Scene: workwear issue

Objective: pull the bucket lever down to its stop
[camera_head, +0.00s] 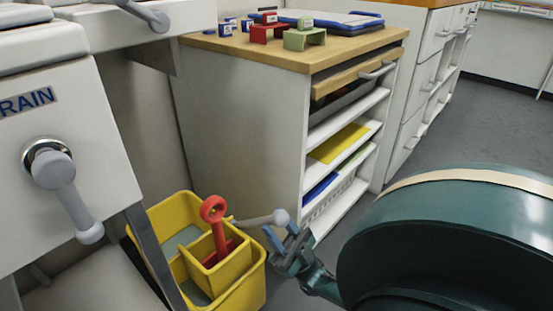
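A yellow bucket (252,285) stands on the floor at the lower left. A red part with a ringed upright handle (213,212) sits in it. A pale grey lever (257,219) sticks out to the right from beside the red part, roughly level, with a rounded blue-grey end. My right gripper (280,230) is just below and beside that end, its two blue fingers apart. I cannot tell whether a finger touches the lever. My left gripper is not in view.
A wood-topped cabinet (235,120) with open shelves stands behind the bucket. My dark green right arm fills the lower right. Grey floor (455,120) is clear beyond.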

